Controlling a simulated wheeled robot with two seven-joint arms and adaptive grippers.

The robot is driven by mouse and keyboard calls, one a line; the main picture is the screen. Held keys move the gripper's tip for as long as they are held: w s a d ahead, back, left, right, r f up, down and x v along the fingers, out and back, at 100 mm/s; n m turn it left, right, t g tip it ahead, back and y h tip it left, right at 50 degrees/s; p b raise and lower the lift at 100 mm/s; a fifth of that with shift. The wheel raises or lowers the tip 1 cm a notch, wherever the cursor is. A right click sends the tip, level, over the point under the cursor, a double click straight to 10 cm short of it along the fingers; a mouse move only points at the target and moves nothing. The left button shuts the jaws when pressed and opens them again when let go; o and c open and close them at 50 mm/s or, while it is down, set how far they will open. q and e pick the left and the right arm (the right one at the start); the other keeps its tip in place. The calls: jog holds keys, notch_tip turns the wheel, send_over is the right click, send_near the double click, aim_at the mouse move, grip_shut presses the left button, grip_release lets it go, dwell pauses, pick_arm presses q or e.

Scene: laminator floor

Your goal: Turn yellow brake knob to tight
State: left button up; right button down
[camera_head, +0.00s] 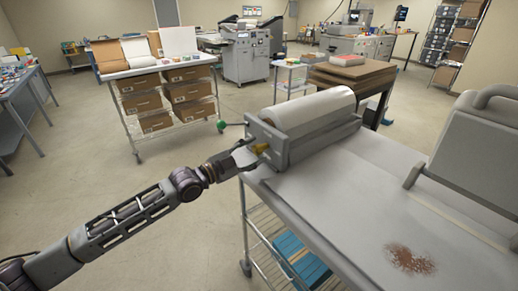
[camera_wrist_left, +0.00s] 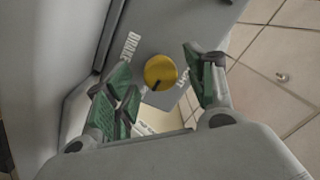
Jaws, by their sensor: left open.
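The yellow brake knob (camera_head: 260,149) sits on the grey end plate of the roll holder (camera_head: 292,145) in the head view. In the left wrist view the knob (camera_wrist_left: 160,72) is round, with a dark pointer mark on its lower part, beside partly hidden white lettering that includes "BRAKE". My left gripper (camera_head: 245,154) reaches in from the left; in the left wrist view its green-padded fingers (camera_wrist_left: 163,85) are open, one on each side of the knob, with gaps showing. The knob looks apart from both pads. My right gripper is in neither view.
A white roll (camera_head: 312,108) lies in the holder on the grey table (camera_head: 345,185). A green-ended handle (camera_head: 221,126) sticks out left of the holder. A grey machine (camera_head: 470,150) stands at right, near a brown powder patch (camera_head: 410,260). Open floor lies left.

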aim_at(255, 151)
pick_arm(q)
jog(key=shift+x, duration=1.6)
jog(key=c, duration=1.1)
jog(key=shift+o, duration=0.2)
